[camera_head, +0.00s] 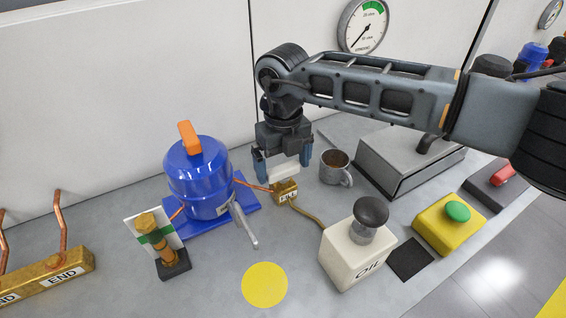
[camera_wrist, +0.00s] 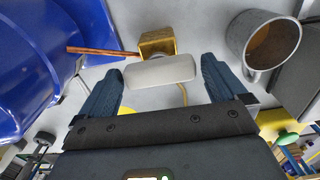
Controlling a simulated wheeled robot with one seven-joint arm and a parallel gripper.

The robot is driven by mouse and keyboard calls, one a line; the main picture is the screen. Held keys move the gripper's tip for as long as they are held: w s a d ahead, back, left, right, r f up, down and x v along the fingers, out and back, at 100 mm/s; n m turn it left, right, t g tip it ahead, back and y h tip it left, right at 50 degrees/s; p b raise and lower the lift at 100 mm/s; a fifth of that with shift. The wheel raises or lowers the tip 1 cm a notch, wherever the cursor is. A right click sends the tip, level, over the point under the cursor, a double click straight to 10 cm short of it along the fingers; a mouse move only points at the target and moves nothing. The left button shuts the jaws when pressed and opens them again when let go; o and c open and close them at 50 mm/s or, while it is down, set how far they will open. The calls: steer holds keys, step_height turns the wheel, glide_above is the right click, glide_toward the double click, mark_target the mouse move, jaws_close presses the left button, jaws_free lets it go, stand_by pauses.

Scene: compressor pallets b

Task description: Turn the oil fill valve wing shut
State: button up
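The oil fill valve is a brass block marked FILL (camera_head: 287,192) with a pale, rounded wing (camera_head: 284,171) above it. In the wrist view the wing (camera_wrist: 160,72) lies crosswise, slightly tilted, in front of the brass block (camera_wrist: 157,42). My gripper (camera_head: 283,166) points down over the valve. In the wrist view my gripper (camera_wrist: 162,68) is open, with one dark blue finger off each end of the wing. Small gaps seem to show at both ends; contact cannot be told for certain.
A blue compressor (camera_head: 200,180) with a grey lever stands left, joined to the valve by a copper pipe. A metal mug (camera_head: 334,168) is close on the right. A white OIL box (camera_head: 350,255) with a dark knob stands in front. A yellow disc (camera_head: 265,285) marks clear bench.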

mark_target(283, 168)
step_height(283, 168, up, 7)
steer(key=shift+r+b, duration=0.15)
steer(key=shift+b, duration=0.6)
steer(key=shift+r, duration=0.25)
steer(key=shift+s, duration=0.1)
